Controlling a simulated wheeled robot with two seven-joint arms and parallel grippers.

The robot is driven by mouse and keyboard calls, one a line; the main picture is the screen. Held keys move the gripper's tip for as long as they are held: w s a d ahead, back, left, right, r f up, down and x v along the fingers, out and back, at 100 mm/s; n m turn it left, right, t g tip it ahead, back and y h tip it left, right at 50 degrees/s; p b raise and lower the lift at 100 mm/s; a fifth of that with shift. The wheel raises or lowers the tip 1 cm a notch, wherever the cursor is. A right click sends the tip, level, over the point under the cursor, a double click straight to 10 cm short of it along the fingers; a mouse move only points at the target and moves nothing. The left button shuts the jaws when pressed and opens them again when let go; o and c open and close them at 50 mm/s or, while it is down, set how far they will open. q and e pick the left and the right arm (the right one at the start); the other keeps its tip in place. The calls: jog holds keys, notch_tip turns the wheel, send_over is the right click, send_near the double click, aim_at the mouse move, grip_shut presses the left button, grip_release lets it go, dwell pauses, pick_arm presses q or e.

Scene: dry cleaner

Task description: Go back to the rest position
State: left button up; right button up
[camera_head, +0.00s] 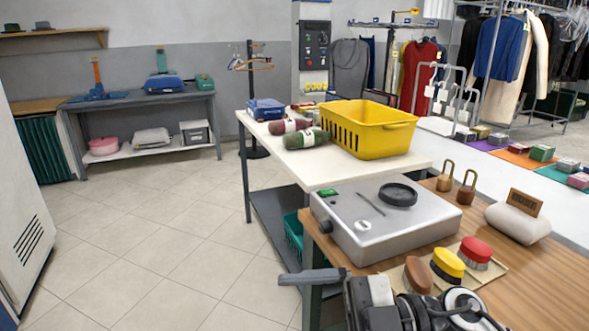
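My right arm shows at the bottom right, in front of the wooden counter (560,270). Its gripper (312,277) points left past the counter's left edge, over the floor. One dark grey finger is clear; the other cannot be made out, so I cannot tell whether it is open or shut. Nothing is seen held at the visible fingertip. My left gripper is not in view.
Brown, yellow and red brushes (447,264) lie on the counter close to my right arm. Behind them are a grey metal device (385,225) and a white table (330,172) with a yellow basket (368,127). The tiled floor (150,240) at left is clear.

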jog(key=w+d+f+m+t+h, duration=0.2)
jog(key=w+d+m+t, duration=0.1)
jog(key=m+t, duration=0.6)
jog(key=w+d+f+m+t+h, duration=0.1)
jog(key=w+d+m+t+h, duration=0.15)
jog(key=m+t, duration=0.6)
jog(key=s+d+f+m+h, duration=0.1)
jog(key=d+f+m+h, duration=0.1)
jog(key=f, duration=0.6)
jog(key=s+d+f+m+h, duration=0.2)
jog(key=d+f+m+h, duration=0.1)
jog(key=f+h, duration=0.4)
jog(key=shift+s+d+f+g, duration=0.2)
jog(key=shift+d+f+g, duration=0.3)
jog(key=shift+d, duration=0.15)
jog(key=s+f+g, duration=0.1)
jog(key=s+f, duration=0.1)
jog(key=s+f+g+h, duration=0.1)
jog(key=s+f, duration=0.1)
jog(key=s+f+g, duration=0.1)
jog(key=s+f, duration=0.1)
jog(key=shift+d+f+m+g+h, duration=0.25)
jog(key=shift+d+f+g, duration=0.1)
jog(key=shift+c, duration=0.3)
